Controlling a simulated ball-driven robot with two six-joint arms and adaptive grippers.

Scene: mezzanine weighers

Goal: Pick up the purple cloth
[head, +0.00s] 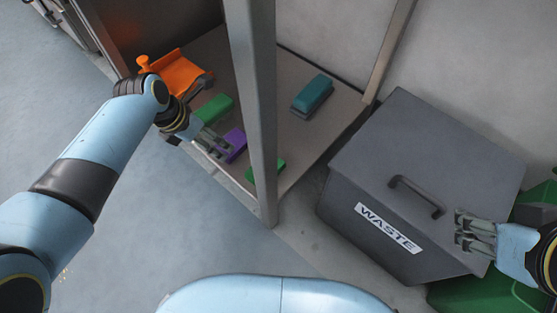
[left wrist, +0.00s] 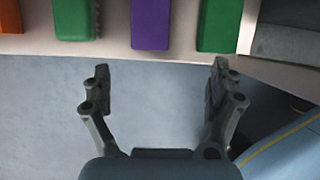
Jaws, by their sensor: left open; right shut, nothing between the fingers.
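The purple cloth (head: 235,142) is a small block-shaped bundle on the shelf, between two green ones, partly hidden by my left gripper in the head view. In the left wrist view the purple cloth (left wrist: 150,24) lies at the shelf's front edge, ahead of the gap between the fingers. My left gripper (head: 220,151) is open and empty at the shelf's front edge; in the left wrist view the open fingers (left wrist: 158,80) are short of the cloth, not touching it. My right gripper (head: 462,232) is shut and empty in front of the waste bin.
Green blocks (head: 214,108) (left wrist: 74,20) and (head: 270,169) (left wrist: 218,25) flank the cloth on the shelf (head: 309,137). An orange item (head: 180,73) and a teal one (head: 312,94) lie further back. A grey post (head: 255,100) stands at the shelf's front. A waste bin (head: 350,190) stands right.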

